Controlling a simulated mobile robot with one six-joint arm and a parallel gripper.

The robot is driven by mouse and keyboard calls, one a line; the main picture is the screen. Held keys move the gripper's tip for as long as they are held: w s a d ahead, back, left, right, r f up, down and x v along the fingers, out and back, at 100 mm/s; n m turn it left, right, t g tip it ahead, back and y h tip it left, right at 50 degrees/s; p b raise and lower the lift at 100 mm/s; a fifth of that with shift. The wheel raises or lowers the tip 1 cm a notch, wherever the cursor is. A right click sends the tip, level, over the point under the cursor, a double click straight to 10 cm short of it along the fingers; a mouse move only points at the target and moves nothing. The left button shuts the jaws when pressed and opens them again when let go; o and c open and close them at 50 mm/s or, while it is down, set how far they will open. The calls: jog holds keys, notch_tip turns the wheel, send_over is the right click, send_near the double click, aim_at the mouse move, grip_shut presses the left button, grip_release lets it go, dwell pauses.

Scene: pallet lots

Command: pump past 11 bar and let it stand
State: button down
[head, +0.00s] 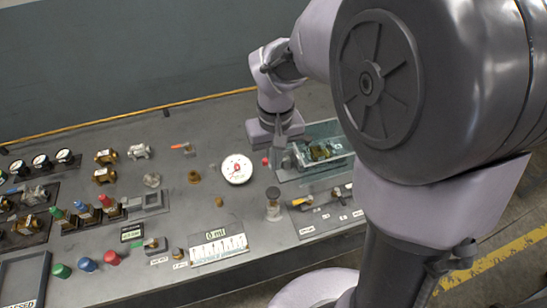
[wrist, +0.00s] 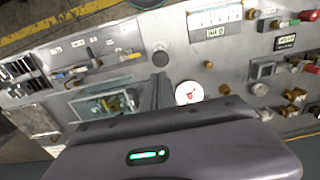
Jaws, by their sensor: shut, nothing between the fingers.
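A round white dial gauge (head: 236,168) with red marking at its centre lies on the grey bench; its reading is too small to make out. It also shows in the wrist view (wrist: 188,92). Right of it in the head view is a teal tray (head: 328,129) with a brass and glassy fitting (head: 320,152) in it. The tray also shows in the wrist view (wrist: 82,108). My gripper (head: 279,164) is shut and empty, pointing down at the tray's left edge, beside a red knob (head: 265,161). Whether it touches anything I cannot tell.
A dark-topped plunger (head: 273,205) and a tool strip (head: 325,208) stand in front of the tray. A white scale plate (head: 219,248) lies at the front. Valves, coloured caps and small gauges (head: 64,156) crowd the left. A wall stands behind the bench.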

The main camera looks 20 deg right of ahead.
aim_at(273, 192)
dwell(0.3)
jog(key=f+b, duration=0.2)
jog(key=f, duration=0.3)
jog(key=f+b, duration=0.2)
jog(key=f, duration=0.3)
jog(key=shift+a+f+b, duration=0.2)
jog(key=shift+f+b, duration=0.15)
jog(key=shift+f, duration=0.05)
